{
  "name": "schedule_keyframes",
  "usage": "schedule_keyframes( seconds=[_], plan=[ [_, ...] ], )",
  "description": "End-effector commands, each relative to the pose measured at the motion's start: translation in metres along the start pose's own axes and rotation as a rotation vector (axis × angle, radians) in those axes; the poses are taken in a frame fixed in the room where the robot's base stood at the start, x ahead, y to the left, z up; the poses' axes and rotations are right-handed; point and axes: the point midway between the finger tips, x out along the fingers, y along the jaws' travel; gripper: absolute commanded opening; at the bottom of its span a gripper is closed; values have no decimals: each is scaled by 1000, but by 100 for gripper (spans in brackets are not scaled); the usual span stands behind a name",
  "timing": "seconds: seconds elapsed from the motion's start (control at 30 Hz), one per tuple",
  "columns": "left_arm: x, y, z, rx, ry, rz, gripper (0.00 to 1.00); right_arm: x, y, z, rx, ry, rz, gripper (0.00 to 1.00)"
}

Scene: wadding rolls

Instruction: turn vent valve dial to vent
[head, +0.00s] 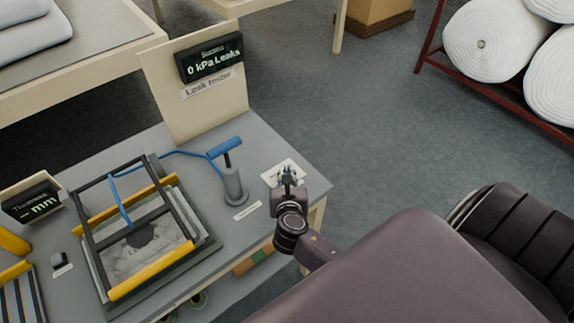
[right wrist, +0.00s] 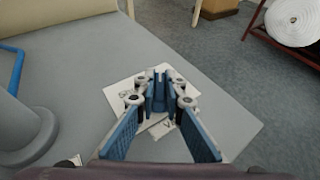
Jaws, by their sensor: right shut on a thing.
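The vent valve dial's white label plate (head: 294,167) lies on the grey table near its right corner. It also shows in the right wrist view (right wrist: 122,95), with partly covered lettering. My right gripper (head: 287,176) reaches down over the plate. In the right wrist view its blue-padded fingers (right wrist: 159,92) close together over the plate, shut on the dial. The dial itself is mostly hidden between the fingertips, so its pointing direction cannot be told. The leak tester display (head: 212,58) reads "0 kPa Leaks". My left gripper is not in view.
A grey hand pump (head: 234,185) with a blue handle stands left of my right gripper. A blue hose runs from it to a black and yellow frame (head: 150,240) over a clear bag. A thickness display (head: 33,200) stands at left. White rolls (head: 490,40) rest on a red rack.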

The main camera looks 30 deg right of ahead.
Motion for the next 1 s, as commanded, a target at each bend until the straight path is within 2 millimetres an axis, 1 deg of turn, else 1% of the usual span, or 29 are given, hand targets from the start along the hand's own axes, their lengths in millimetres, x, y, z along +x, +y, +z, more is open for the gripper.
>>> schedule_keyframes(
  seconds=[0.23, 0.7, 0.73, 0.87, 1.0],
  plan=[
    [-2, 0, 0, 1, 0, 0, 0, 0, 0, 0, 25, 0, -61, 0],
    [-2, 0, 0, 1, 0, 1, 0, 1, 0, 0, 30, -1, -72, 0],
    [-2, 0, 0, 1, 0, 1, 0, 1, 0, 0, 30, -1, -72, 11],
    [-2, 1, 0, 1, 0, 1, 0, 1, 0, 0, 30, -1, -72, 26],
    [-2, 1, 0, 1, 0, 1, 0, 0, 0, 0, 29, 0, -71, 27]
  ],
)
